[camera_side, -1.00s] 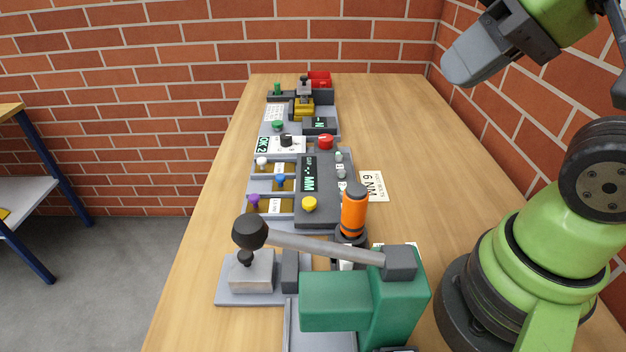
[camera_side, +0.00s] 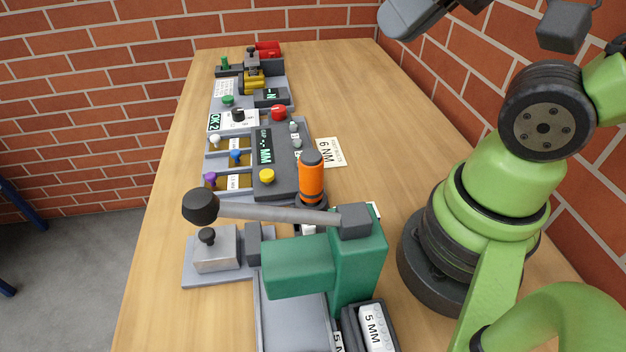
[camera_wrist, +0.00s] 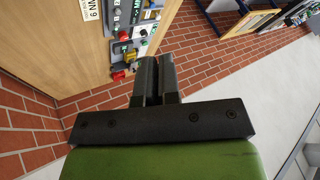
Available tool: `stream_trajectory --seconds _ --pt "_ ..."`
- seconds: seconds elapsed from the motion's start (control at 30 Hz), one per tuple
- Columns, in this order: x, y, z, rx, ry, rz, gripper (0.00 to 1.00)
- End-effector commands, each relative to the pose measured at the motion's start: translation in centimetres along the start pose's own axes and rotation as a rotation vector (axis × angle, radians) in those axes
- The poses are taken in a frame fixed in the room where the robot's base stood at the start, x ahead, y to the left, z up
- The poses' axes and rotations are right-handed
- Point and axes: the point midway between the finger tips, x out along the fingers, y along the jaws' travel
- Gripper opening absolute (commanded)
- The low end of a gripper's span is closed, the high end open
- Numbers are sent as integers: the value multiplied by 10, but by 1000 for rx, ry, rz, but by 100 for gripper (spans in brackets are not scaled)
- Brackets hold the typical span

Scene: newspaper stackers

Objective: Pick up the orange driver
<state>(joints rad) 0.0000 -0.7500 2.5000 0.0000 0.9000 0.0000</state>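The orange driver (camera_side: 311,182) stands upright in the side view, with a dark grey cap on top and its foot in a dark round base. It is just behind the green lever press (camera_side: 300,265) and right of the grey panel. The press's lever hides part of what is below it. My gripper (camera_side: 405,20) is at the top of the side view, high above the table, far from the driver and partly cut off. In the wrist view my gripper (camera_wrist: 159,62) has its two fingers close together with nothing between them. The driver is not seen there.
A grey control panel (camera_side: 290,170) with coloured knobs stands on the wooden table (camera_side: 345,85). A "6 NM" card (camera_side: 329,152) lies right of the driver. Dark boxes labelled "5 MM" (camera_side: 373,330) stand at the front. The table's back right is clear, near a brick wall.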

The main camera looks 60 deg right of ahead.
Motion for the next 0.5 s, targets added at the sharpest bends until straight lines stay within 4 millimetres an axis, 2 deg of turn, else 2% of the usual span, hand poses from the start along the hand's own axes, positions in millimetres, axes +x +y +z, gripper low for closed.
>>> stream_trajectory --seconds 0.03,0.27,0.5 --pt "0 0 0 0 0 0 16" --pt "0 0 0 0 0 0 69" --pt "0 0 0 0 0 0 70"
